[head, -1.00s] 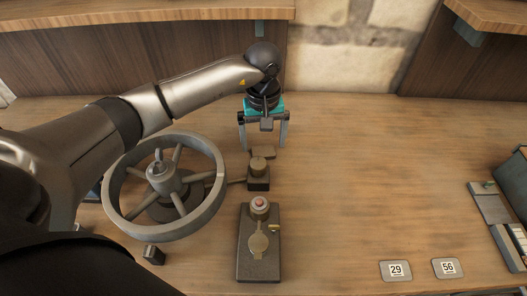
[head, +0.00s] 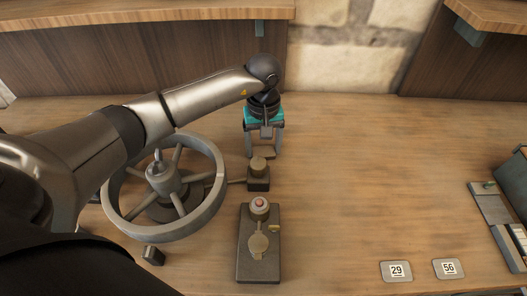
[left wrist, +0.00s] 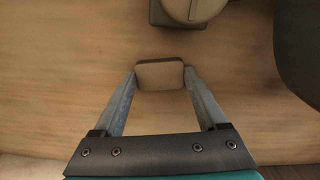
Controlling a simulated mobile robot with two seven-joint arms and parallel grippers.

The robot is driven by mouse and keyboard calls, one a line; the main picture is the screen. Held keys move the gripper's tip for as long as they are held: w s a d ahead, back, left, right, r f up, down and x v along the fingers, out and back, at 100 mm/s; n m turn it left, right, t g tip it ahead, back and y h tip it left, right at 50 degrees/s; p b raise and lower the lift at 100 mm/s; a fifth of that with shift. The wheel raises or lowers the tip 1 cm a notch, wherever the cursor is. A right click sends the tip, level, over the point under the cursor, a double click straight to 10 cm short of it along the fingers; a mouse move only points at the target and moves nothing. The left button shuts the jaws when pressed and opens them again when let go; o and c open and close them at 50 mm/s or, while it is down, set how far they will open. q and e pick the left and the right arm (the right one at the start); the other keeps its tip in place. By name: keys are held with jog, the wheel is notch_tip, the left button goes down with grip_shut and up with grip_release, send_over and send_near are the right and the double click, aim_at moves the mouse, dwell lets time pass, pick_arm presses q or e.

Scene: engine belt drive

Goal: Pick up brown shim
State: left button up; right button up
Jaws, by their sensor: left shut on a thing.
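The brown shim (left wrist: 160,75) is a small flat tan block with rounded corners. In the left wrist view it sits between the two fingertips of my left gripper (left wrist: 159,82), which touch its left and right edges. In the head view my left gripper (head: 264,154) is low over the table, behind the small dark block with a round knob. The shim shows there as a small tan strip (head: 263,154) between the fingers. I cannot tell whether it still touches the table. My right gripper is not in view.
A grey spoked wheel (head: 205,211) stands at the left. The dark block with a brass knob (head: 258,184) is just in front of the gripper. A dark base plate with a red button (head: 259,275) is nearer. Number plates 29 (head: 396,271) and 56 (head: 448,268) lie front right. The right-middle table is clear.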

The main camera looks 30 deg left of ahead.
pick_arm(q)
jog(key=c, duration=0.6)
jog(key=shift+o, duration=0.2)
jog(key=shift+r, duration=0.1)
